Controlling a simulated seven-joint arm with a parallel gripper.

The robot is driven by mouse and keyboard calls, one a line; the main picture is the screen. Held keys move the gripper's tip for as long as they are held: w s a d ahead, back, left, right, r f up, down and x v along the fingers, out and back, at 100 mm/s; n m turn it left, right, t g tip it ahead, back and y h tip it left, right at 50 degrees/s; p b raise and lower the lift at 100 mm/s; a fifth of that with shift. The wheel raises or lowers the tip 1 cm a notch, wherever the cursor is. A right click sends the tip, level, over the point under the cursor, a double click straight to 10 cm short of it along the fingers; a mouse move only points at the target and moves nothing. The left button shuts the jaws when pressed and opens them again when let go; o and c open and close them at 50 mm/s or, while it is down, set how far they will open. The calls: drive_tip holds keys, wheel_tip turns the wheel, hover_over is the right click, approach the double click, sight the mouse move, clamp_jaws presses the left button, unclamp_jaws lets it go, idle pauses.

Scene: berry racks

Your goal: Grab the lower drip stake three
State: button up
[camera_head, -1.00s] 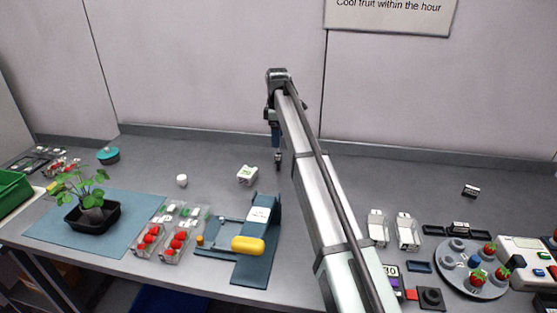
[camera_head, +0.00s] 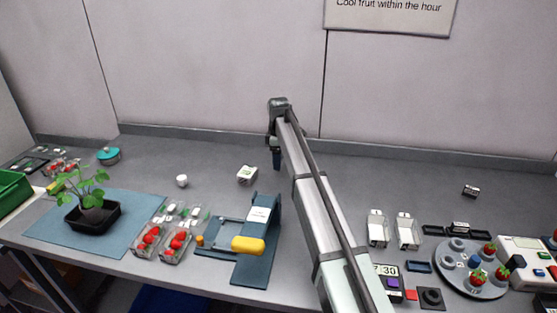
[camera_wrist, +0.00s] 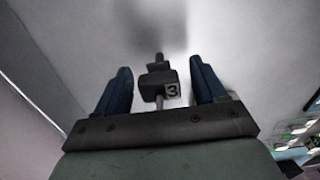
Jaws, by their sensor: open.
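Drip stake three (camera_wrist: 156,80) is a dark piece with a small white tag marked 3, seen in the wrist view. It stands between the two blue fingers of my gripper (camera_wrist: 160,72). The fingers are apart, with a gap on each side of the stake's dark block. A thin stem and a small knob show along the same line. In the head view my gripper (camera_head: 276,160) hangs over the back middle of the bench, and I cannot make out the stake there.
A white block (camera_head: 247,175) and a white cap (camera_head: 182,181) lie left of the gripper. A blue stand with a yellow handle (camera_head: 248,245) is in front. Punnets with strawberries (camera_head: 150,237) and a potted plant (camera_head: 92,215) are at left. A round tray (camera_head: 452,273) is at right.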

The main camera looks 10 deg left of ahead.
drive_tip(key=shift+c, duration=0.4)
drive_tip(key=c, duration=0.9)
drive_tip(key=shift+c, duration=0.2)
